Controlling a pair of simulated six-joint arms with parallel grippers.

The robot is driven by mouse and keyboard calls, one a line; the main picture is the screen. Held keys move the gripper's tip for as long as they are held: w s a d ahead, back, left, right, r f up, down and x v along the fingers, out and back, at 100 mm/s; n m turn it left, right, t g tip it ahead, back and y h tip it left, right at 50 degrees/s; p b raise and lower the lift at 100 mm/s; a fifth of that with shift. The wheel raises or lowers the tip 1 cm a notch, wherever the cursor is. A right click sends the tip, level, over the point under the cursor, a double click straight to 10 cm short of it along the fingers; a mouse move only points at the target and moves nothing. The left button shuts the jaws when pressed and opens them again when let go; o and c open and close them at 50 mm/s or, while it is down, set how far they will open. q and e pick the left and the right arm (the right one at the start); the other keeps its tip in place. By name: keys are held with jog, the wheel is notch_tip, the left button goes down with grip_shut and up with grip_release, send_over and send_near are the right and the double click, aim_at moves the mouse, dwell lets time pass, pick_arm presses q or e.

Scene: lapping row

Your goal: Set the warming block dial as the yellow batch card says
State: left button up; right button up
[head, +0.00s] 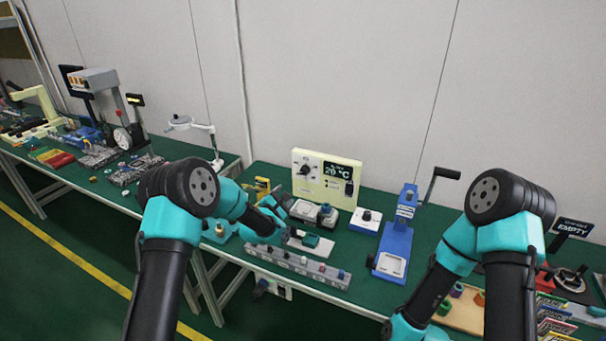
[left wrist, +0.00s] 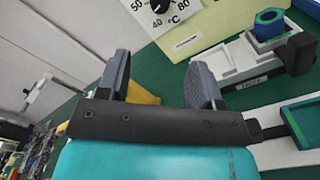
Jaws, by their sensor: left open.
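The warming block (head: 325,178) is a cream box at the back of the green bench, with a display reading 20 °C. Its black dial (head: 304,170) is on the left of its front face. In the left wrist view, the dial (left wrist: 160,5) is cut by the top edge, with 40, 50 and 80 around it. My left gripper (left wrist: 160,85) is open and empty, in front of the block and apart from the dial. A yellow object (left wrist: 143,96) shows behind its fingers; I cannot tell whether it is the batch card, and no writing is readable.
A white fixture with a blue hexagonal piece (left wrist: 269,24) stands beside the block. A grey strip with several coloured pegs (head: 297,264) lies along the front edge.

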aim_at(303, 172)
pick_arm(q)
jog(key=shift+x, duration=8.7)
jog(key=c, duration=0.9)
